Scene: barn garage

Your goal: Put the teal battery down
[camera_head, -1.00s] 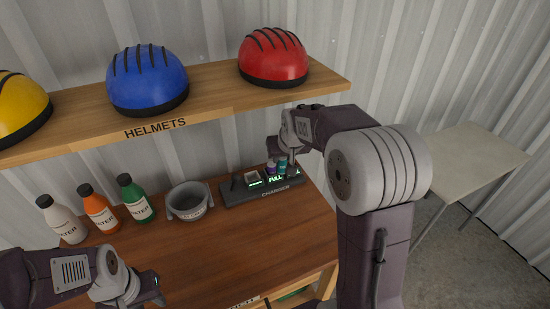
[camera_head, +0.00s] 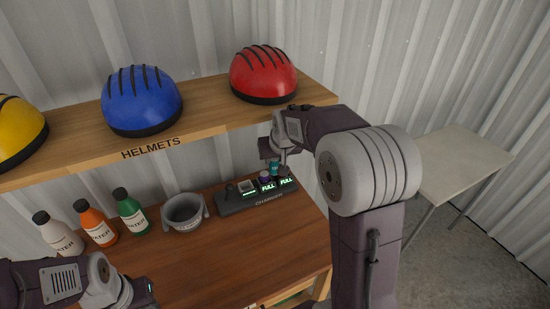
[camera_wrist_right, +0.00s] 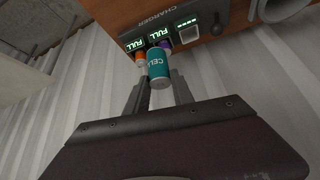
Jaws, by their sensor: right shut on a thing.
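The teal battery (camera_wrist_right: 157,64), a small cylinder with CELL lettering, is between the fingers of my right gripper (camera_wrist_right: 160,84) in the right wrist view. In the head view the right gripper (camera_head: 274,165) holds the teal battery (camera_head: 274,169) just above the back of the dark charger (camera_head: 257,200). The charger (camera_wrist_right: 158,25) has lit FULL displays. A purple battery (camera_wrist_right: 165,43) and an orange one (camera_wrist_right: 140,56) stand at it, partly hidden by the teal one. My left gripper (camera_head: 143,290) is low at the left, its fingers barely showing.
White (camera_head: 58,238), orange (camera_head: 98,228) and green (camera_head: 130,214) bottles stand further left. A shelf (camera_head: 205,123) with helmets hangs above the wooden bench (camera_head: 230,262). The bench front is clear. A pale table (camera_head: 460,160) stands at the right.

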